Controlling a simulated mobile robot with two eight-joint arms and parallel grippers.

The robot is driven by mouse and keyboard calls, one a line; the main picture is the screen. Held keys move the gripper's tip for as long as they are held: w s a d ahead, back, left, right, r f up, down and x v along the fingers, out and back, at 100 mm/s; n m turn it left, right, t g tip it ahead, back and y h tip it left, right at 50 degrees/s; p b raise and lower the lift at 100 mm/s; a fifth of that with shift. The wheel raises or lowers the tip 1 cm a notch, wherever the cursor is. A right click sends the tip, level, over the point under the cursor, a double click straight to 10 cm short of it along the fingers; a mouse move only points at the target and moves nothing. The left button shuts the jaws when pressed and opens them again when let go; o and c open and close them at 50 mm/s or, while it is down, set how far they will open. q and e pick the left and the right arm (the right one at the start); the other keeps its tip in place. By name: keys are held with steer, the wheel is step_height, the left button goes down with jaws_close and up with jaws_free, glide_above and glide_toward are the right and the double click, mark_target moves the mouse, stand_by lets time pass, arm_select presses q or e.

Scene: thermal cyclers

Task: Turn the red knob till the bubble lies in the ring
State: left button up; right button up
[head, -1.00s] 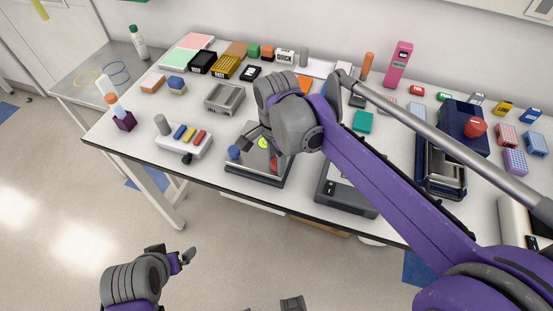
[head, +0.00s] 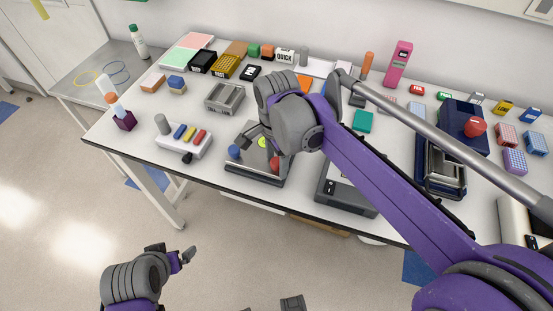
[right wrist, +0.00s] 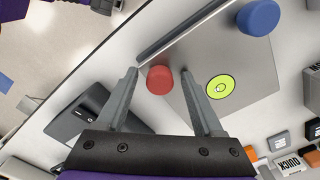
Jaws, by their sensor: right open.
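The red knob (right wrist: 160,79) sits on a grey levelling plate (right wrist: 180,52). In the right wrist view it lies between the fingertips of my right gripper (right wrist: 159,72), which is open with a gap on both sides.
A blue knob (right wrist: 258,17) stands on the same plate, and shows in the head view (head: 234,152). A grey device (head: 345,190) stands right of the plate. A white block with coloured bars (head: 184,138) stands left. Bare table lies between them.

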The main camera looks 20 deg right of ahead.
mark_target(277, 161)
arm_select(q)
steer(key=shift+w+r+p, duration=0.15)
steer(key=shift+r+p, duration=0.25)
steer(key=shift+r, duration=0.1)
arm_select(e)
step_height(277, 161, up, 11)
steer(key=shift+f, duration=0.15)
stand_by(0.4)
